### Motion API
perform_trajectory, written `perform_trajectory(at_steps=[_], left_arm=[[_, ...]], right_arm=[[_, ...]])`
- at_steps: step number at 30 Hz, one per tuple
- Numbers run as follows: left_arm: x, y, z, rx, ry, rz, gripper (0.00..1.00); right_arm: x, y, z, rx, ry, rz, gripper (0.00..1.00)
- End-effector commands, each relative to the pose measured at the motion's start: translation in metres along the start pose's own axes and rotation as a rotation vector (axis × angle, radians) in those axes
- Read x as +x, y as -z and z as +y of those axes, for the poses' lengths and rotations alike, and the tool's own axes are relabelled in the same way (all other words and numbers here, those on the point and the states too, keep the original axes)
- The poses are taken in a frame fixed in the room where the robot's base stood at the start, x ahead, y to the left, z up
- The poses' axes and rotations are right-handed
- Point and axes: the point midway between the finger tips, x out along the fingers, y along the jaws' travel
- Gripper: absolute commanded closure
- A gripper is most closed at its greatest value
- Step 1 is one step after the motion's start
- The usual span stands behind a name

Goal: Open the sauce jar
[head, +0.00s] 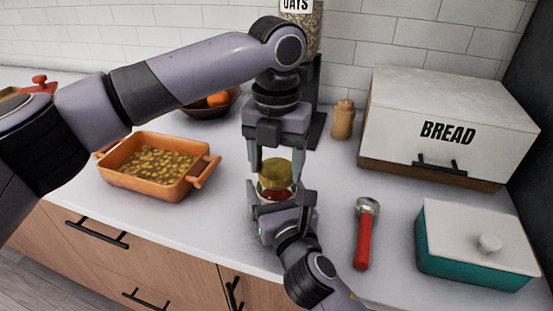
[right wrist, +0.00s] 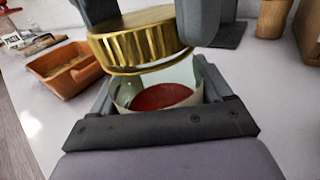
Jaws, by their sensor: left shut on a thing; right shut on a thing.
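The sauce jar (head: 276,194) stands upright near the counter's front, with clear glass and red on its front. Its gold ribbed lid (head: 275,172) is at the top; it also shows in the right wrist view (right wrist: 140,42), looking tilted above the glass. My left gripper (head: 276,170) reaches down from above and is shut on the lid, one finger each side. My right gripper (head: 281,198) comes from the front and is shut on the jar body (right wrist: 160,92), hiding its lower part.
An orange baking dish (head: 150,165) stands left. A red-handled tool (head: 365,235) lies right of the jar, with a teal box (head: 470,255) farther right. A bread box (head: 440,120), a wooden shaker (head: 343,120) and a fruit bowl (head: 205,105) stand behind.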

Motion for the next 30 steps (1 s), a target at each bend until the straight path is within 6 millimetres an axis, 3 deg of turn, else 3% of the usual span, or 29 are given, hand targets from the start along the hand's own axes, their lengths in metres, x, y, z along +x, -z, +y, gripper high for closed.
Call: perform_trajectory(at_steps=[5,30], left_arm=[[0.0004,0.0,0.0007,-0.142,0.0,0.001,0.71],[-0.0007,0.0012,0.0005,-1.53,-0.002,0.001,0.71]], right_arm=[[-0.0002,0.0016,-0.0004,0.002,0.001,0.004,1.0],[0.0,0.002,-0.0013,0.003,0.004,0.005,1.0]])
